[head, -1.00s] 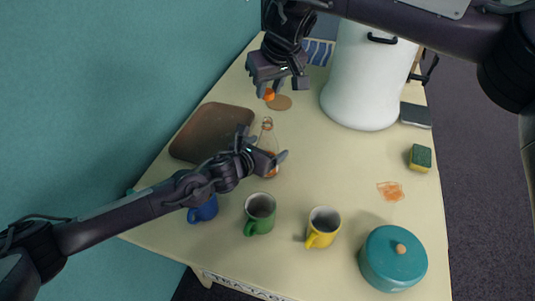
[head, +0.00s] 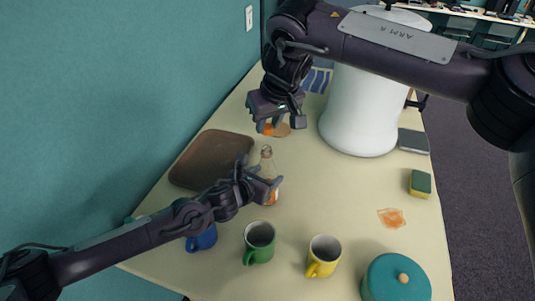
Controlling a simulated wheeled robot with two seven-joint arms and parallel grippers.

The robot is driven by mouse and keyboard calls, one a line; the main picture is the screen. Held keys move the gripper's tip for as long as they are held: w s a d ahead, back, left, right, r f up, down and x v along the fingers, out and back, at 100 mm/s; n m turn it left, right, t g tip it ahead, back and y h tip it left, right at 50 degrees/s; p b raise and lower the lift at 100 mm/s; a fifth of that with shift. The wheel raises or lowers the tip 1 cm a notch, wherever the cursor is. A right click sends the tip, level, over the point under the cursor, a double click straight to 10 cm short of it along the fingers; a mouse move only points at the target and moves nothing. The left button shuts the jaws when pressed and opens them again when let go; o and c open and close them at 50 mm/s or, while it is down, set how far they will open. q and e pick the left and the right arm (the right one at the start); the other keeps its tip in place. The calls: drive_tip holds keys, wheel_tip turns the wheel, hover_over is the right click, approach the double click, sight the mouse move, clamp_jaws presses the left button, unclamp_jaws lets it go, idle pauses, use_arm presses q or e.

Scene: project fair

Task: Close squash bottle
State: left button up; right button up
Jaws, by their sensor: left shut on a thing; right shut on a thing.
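The squash bottle (head: 266,160) is clear with orange contents low down and stands upright on the table. Its neck is open at the top, with no cap on it. My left gripper (head: 273,184) is shut on the bottle's body from the left. My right gripper (head: 279,124) is above and behind the bottle, shut on a small orange cap (head: 268,129) that is partly hidden by the fingers. The cap is apart from the bottle's neck.
A brown tray (head: 212,160) lies left of the bottle. Blue (head: 202,238), green (head: 259,243) and yellow (head: 323,256) mugs stand in front, with a teal pot (head: 396,278) at right. A white urn (head: 361,112), sponge (head: 420,184) and orange spill (head: 391,218) are also on the table.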

sight(270, 133)
drive_tip(key=shift+f, duration=1.6)
drive_tip(key=shift+f, duration=0.1)
drive_tip(key=shift+f, duration=0.75)
drive_tip(key=shift+f, duration=0.5)
use_arm(q)
clamp_jaws()
use_arm(e)
drive_tip(key=m+h, duration=0.1)
drive_tip(key=m, duration=0.2)
drive_tip(key=m+h, duration=0.1)
drive_tip(key=m, duration=0.2)
drive_tip(key=a+m+h, duration=0.1)
drive_tip(key=m, duration=0.2)
drive_tip(key=shift+m+h, duration=0.3)
drive_tip(key=shift+m, duration=0.1)
drive_tip(key=shift+d+f, duration=0.1)
